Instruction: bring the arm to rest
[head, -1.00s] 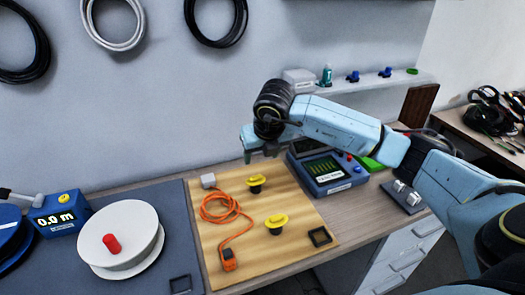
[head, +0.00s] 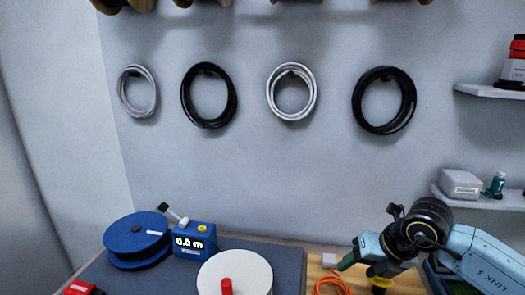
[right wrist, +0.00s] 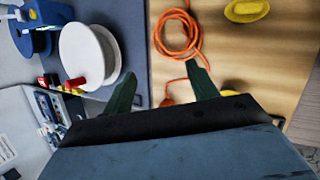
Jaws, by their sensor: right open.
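My right gripper (head: 352,254) is at the lower right of the head view, its arm coming in from the right edge. In the right wrist view its two dark green fingers (right wrist: 160,86) are apart with nothing between them. An orange cable (right wrist: 176,38) lies coiled on the wooden board (right wrist: 222,60), beyond the fingers. The cable also shows in the head view (head: 330,284), partly cut off by the lower edge. A yellow knob (right wrist: 246,10) is on the board. My left gripper is in neither current view.
A white spool (head: 240,275) with a red knob, a blue spool (head: 137,240) and a blue meter (head: 194,241) reading 0.0 m stand left. Cable coils (head: 290,92) hang on the wall. A shelf (head: 485,198) with a grey box (head: 461,184) is behind the right arm.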

